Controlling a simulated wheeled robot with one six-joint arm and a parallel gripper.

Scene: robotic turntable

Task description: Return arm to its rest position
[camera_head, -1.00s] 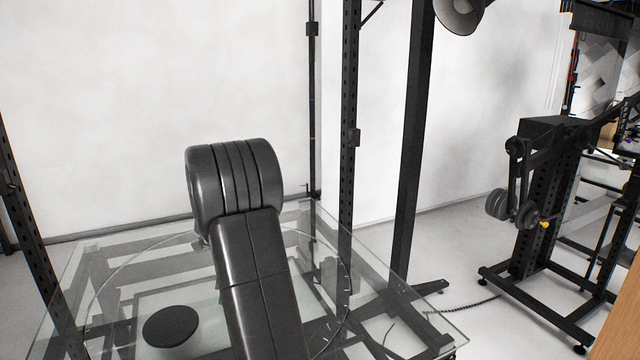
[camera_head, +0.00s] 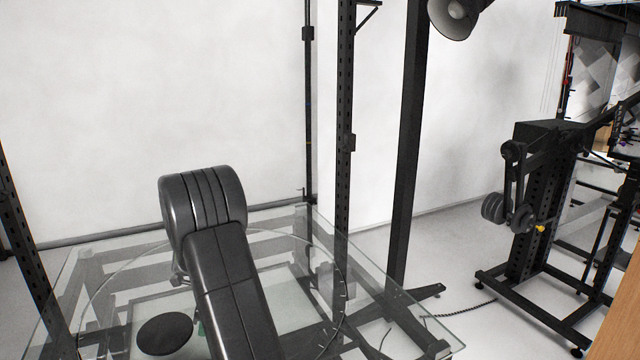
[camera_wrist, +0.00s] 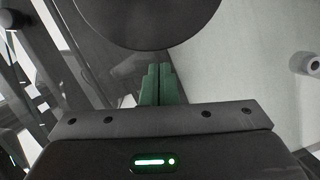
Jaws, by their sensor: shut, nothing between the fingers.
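My arm (camera_head: 232,285) is dark grey and rises from the bottom of the head view in front of the glass turntable (camera_head: 100,268). In the wrist view, my gripper (camera_wrist: 158,68) has two green fingers pressed together, with nothing between them. In the head view, a small green sliver shows beside the arm's left edge; most of the gripper is hidden behind the arm. A flat black disc (camera_head: 165,333) lies at the turntable's left side. A dark round shape (camera_wrist: 147,18) fills the top of the wrist view, beyond the fingertips.
Dark upright posts (camera_head: 408,150) stand right of the turntable, and another post (camera_head: 30,255) stands at the left. A lamp (camera_head: 455,15) hangs at the top. A black stand with weights (camera_head: 530,200) is at the right.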

